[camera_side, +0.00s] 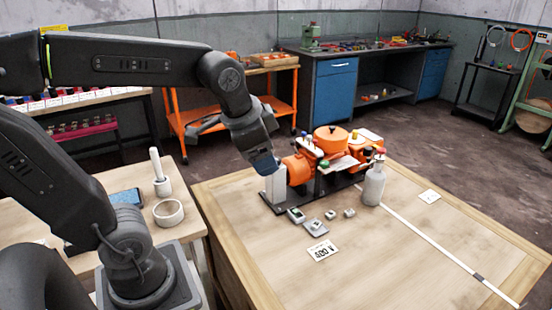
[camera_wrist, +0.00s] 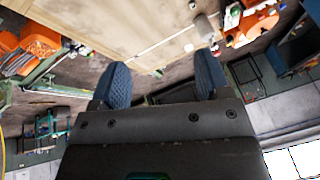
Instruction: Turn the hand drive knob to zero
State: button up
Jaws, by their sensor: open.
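The ring inverter, an orange machine (camera_side: 332,141) on a black base plate, stands at the far left part of the wooden table in the side view. My gripper (camera_side: 265,162) is at its left end, just above a pale grey block (camera_side: 275,186). Whether it touches the block cannot be told. In the wrist view my gripper (camera_wrist: 160,82) shows two blue fingertips wide apart with nothing between them. Small coloured knobs top the machine; I cannot tell which is the hand drive knob, or its setting.
Small grey blocks (camera_side: 315,227) and a card marked 400 (camera_side: 322,250) lie in front. A white strip (camera_side: 450,250) crosses the table's right side. The table's front is mostly clear.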

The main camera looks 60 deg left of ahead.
jog(key=w+a+m+g+y, duration=0.1)
jog(key=w+a+m+g, duration=0.1)
jog(key=w+a+m, duration=0.5)
jog(key=m+g+y, duration=0.2)
jog(key=m+g, duration=0.1)
jog(key=m, duration=0.4)
send_over(277, 159)
jog(key=d, duration=0.5)
notch_tip(277, 159, down, 12)
jog(key=x, duration=1.3)
jog(key=shift+a+f, duration=0.2)
jog(key=shift+f, duration=0.1)
jog(key=shift+c, duration=0.5)
jog(key=c, duration=0.8)
jog(key=n+g, duration=0.1)
jog(key=n, duration=0.3)
jog(key=shift+g, duration=0.3)
jog(key=o, duration=0.9)
